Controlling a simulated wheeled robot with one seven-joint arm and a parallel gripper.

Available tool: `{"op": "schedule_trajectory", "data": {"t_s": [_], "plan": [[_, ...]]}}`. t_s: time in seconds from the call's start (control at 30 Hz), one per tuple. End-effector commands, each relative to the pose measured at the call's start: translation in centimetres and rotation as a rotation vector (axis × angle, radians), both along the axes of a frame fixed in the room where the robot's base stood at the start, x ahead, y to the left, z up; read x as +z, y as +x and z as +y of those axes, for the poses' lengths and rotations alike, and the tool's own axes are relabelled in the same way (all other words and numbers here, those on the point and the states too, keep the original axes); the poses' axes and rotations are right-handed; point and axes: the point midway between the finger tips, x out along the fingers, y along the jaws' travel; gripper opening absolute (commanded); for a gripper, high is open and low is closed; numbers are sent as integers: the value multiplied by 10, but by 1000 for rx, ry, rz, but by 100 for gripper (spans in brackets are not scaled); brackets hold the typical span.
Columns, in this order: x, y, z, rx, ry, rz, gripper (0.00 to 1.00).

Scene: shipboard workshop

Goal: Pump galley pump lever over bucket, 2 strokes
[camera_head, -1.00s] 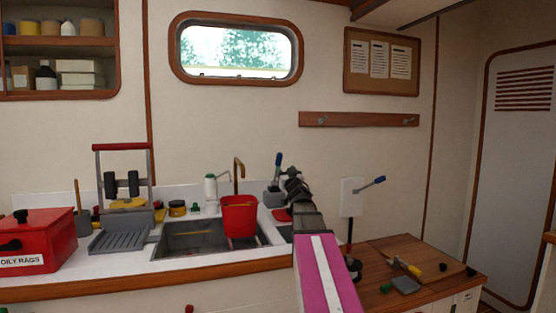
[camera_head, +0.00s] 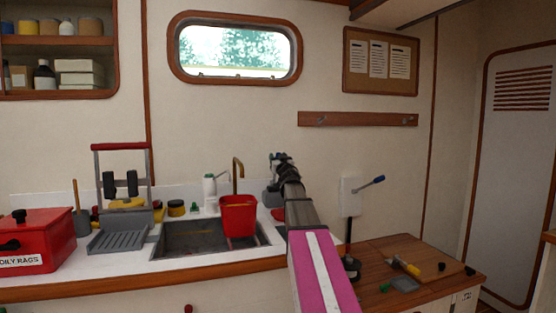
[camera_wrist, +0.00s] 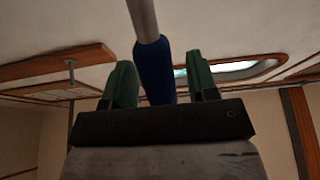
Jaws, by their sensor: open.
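The grey galley pump (camera_head: 269,197) stands on the counter just right of the sink. Its lever ends in a blue grip (camera_wrist: 154,72), which shows in the wrist view. In the head view, my gripper (camera_head: 277,157) and arm hide the grip. In the wrist view, my gripper (camera_wrist: 163,80) is open, with its green fingers on either side of the blue grip. The grip lies nearer the left finger, and I cannot tell whether they touch. The red bucket (camera_head: 238,218) is at the sink, below the brass spout (camera_head: 238,164).
A red oily-rags box (camera_head: 40,240) and grey rack (camera_head: 122,235) stand left of the sink (camera_head: 185,240).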

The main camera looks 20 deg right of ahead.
Motion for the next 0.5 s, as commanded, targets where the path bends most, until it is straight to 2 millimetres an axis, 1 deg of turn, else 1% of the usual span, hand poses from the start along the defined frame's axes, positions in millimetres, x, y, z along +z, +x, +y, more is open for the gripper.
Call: {"op": "schedule_trajectory", "data": {"t_s": [0.17, 0.2, 0.27, 0.3, 0.33, 0.5], "plan": [[0, 0, 0, 0, 0, 0, 53], [0, 0, 0, 0, 0, 0, 40], [0, -1, 0, 0, 0, 0, 21], [0, -1, 0, 0, 0, 0, 8], [0, -1, 0, 0, 0, 0, 4], [-1, -1, 0, 0, 0, -1, 4]]}}
